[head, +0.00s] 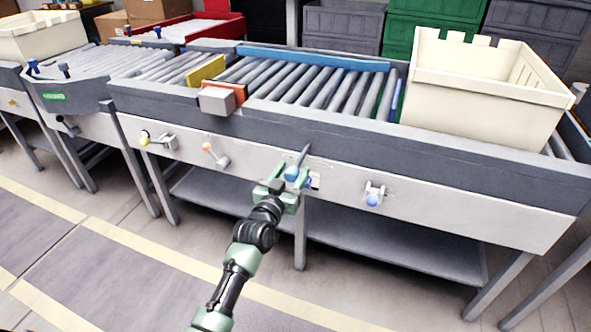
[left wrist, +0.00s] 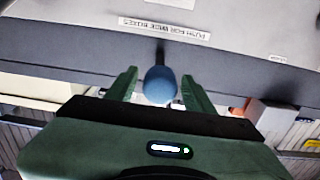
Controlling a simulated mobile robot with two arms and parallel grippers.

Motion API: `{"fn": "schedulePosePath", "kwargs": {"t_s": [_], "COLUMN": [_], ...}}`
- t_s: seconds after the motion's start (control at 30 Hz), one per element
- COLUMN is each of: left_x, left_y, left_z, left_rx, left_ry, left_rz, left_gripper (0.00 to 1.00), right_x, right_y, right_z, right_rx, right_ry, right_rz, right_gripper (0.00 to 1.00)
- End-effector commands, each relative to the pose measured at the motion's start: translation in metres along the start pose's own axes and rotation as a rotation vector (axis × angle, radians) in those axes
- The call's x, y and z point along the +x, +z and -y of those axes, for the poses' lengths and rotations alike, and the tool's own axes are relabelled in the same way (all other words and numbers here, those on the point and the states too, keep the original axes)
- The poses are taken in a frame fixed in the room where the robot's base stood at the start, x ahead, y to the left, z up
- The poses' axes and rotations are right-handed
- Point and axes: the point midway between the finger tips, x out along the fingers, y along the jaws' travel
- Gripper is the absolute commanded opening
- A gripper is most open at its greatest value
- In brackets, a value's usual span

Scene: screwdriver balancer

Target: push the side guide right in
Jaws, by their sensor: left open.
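A blue ball knob (head: 291,174) on a dark rod sticks out of the conveyor's pale front panel. It also shows in the left wrist view (left wrist: 160,85), below a label that seems to read "PUSH FOR WIDE BOXES" upside down. My left gripper (head: 289,177) is open, with one green finger on each side of the knob; I cannot tell whether they touch it. A long blue bar (head: 310,57) runs along the far side of the rollers, apparently the side guide. My right gripper is not in view.
Other handles sit on the front panel: a yellow-tipped one (head: 146,138), an orange-tipped one (head: 208,148) and another blue knob (head: 373,199). A cream crate (head: 475,106) stands on the conveyor's right end. An orange-and-grey block (head: 217,101) sits on the front rail. Floor before the conveyor is clear.

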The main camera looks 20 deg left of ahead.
Motion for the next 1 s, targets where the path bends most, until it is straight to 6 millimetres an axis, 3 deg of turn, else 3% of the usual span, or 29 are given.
{"fn": "schedulePosePath", "kwargs": {"t_s": [0.2, 0.5, 0.57, 0.7, 1.0], "left_x": [0.022, 0.025, 0.025, 0.025, 0.025], "left_y": [0.001, 0.001, 0.001, 0.001, 0.001], "left_z": [0.0, 0.0, 0.0, 0.0, 0.0], "left_rx": [0.001, 0.0, 0.0, 0.0, 0.0], "left_ry": [0.0, 0.0, 0.0, 0.0, 0.0], "left_rz": [0.0, 0.001, 0.001, 0.001, 0.002], "left_gripper": [0.53, 0.53, 0.39, 0.0, 0.0], "right_x": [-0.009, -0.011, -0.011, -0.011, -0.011], "right_y": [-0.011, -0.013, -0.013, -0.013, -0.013], "right_z": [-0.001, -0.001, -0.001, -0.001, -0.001], "right_rx": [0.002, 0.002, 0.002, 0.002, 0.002], "right_ry": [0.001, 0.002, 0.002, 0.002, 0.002], "right_rz": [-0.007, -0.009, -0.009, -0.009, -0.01], "right_gripper": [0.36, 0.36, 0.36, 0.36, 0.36]}}
